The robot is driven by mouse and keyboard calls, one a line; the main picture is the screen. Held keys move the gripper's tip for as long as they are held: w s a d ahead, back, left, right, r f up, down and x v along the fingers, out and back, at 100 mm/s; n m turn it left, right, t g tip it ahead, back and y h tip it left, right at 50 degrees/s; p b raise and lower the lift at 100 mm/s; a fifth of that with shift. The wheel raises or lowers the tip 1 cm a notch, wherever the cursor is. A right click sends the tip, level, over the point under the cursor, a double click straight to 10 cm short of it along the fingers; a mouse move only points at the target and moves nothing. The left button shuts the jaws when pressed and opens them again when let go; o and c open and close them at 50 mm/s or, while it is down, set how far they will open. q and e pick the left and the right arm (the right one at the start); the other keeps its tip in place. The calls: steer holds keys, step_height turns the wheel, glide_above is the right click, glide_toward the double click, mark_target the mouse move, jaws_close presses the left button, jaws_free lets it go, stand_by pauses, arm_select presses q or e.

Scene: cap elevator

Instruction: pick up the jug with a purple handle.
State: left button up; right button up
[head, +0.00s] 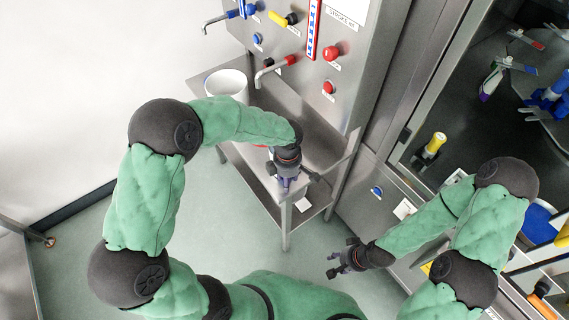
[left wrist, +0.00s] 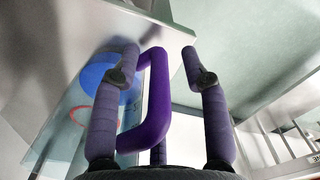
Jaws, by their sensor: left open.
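The jug's purple handle (left wrist: 158,100) stands in the left wrist view between the two fingers of my left gripper (left wrist: 160,55). These fingers are open, one on each side of the handle, with a clear gap on the right. Whether the left finger touches it I cannot tell. The jug's clear body (left wrist: 78,120) is behind the left finger, with a blue patch and a red ring showing. In the head view my left gripper (head: 286,182) is over the steel table's front end, and my arm mostly hides the jug. My right gripper (head: 338,264) hangs low, away from the table; its jaw opening is unclear.
A white bucket (head: 227,84) stands on the steel table (head: 283,102) at its far left. Behind it is a steel panel (head: 345,80) with taps and coloured buttons. A dark glazed cabinet (head: 470,100) is at right. The floor left of the table is clear.

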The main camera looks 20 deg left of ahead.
arm_select(q)
steer(key=shift+f, duration=0.25)
jaws_close()
steer(key=shift+r, duration=0.1)
